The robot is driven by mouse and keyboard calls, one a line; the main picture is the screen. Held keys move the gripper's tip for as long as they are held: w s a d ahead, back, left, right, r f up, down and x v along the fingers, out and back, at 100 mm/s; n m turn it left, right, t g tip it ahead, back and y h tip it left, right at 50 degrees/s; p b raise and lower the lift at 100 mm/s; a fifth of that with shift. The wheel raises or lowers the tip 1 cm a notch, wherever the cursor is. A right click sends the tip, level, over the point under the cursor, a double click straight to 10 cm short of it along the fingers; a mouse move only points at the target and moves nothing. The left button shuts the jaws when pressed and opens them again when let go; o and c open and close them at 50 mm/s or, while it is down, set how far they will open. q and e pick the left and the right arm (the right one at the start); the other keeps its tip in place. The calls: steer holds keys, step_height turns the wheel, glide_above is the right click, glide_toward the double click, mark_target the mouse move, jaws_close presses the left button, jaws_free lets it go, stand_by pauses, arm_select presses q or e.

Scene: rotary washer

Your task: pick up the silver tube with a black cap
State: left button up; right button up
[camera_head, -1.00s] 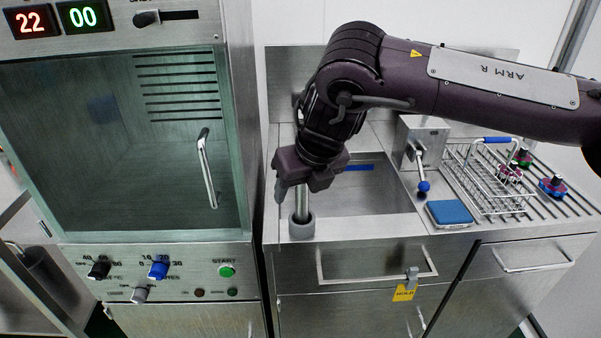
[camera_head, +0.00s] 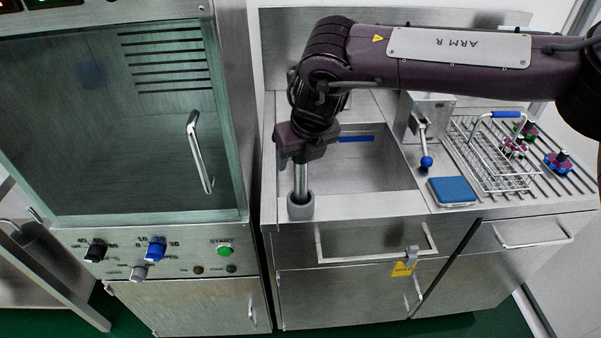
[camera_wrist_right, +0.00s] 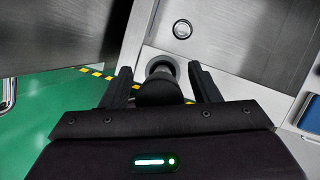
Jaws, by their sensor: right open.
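The silver tube (camera_head: 300,181) stands upright in a round grey holder (camera_head: 300,208) at the front left corner of the sink counter. Its top is hidden by my right gripper (camera_head: 302,153) in the head view. In the right wrist view, the black cap (camera_wrist_right: 160,89) lies between the two spread fingers of my right gripper (camera_wrist_right: 160,76), with a gap on each side. The grey holder ring (camera_wrist_right: 162,63) shows beyond it. My right gripper is open and around the tube's top. My left gripper is in neither view.
A glass-doored washer (camera_head: 130,130) with a bar handle stands left of the counter. The sink basin (camera_head: 365,172) lies right of the tube. A blue-topped box (camera_head: 452,190), a blue-knobbed lever (camera_head: 426,161), a wire basket (camera_head: 495,165) and several dark-capped pieces are farther right.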

jaws_close()
stand_by(0.4)
